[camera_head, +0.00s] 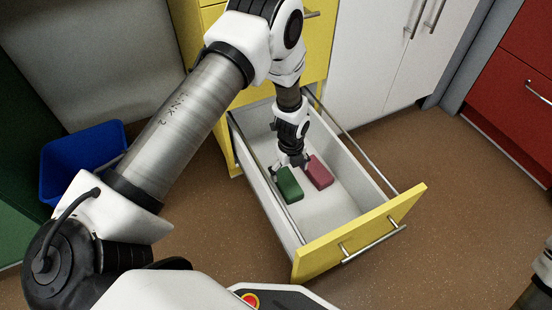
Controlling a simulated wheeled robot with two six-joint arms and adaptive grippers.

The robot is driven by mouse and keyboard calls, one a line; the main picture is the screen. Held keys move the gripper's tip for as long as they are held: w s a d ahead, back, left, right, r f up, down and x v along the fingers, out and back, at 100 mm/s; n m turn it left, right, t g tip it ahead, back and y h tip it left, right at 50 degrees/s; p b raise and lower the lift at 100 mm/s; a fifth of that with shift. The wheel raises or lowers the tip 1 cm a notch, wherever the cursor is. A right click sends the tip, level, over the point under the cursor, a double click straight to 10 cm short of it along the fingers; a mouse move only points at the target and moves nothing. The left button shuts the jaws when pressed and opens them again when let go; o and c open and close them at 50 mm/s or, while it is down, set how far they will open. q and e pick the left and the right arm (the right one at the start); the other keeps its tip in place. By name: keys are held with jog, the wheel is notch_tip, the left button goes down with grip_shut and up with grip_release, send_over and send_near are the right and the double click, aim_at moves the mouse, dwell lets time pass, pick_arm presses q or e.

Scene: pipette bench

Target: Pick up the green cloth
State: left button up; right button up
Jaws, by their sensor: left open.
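A green cloth (289,184), shaped like a small folded block, lies on the white floor of an open drawer. A pink block-shaped cloth (319,172) lies just to its right. My left gripper (291,166) points down into the drawer, at the far end of the two cloths. It is open, with one finger near the green cloth and the other near the pink one. I cannot tell whether it touches either. My right gripper is not in view; only a bit of my right arm shows at the right edge.
The drawer (349,197) is pulled out from a yellow cabinet, with raised side rails and a yellow front (362,233). A blue bin (82,158) stands on the left. White and red cabinets line the back and right. The brown floor right of the drawer is clear.

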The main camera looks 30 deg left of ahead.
aim_at(288, 182)
pick_arm(q)
jog(key=shift+s+a+f, duration=0.1)
jog(key=shift+a+f, duration=0.45)
jog(key=shift+f, duration=0.15)
jog(key=f+b, duration=0.1)
jog(key=f, duration=0.1)
jog(key=f+b, duration=0.4)
jog(key=shift+w+d+f, duration=0.3)
jog(key=shift+r, duration=0.2)
jog(key=c, duration=1.2)
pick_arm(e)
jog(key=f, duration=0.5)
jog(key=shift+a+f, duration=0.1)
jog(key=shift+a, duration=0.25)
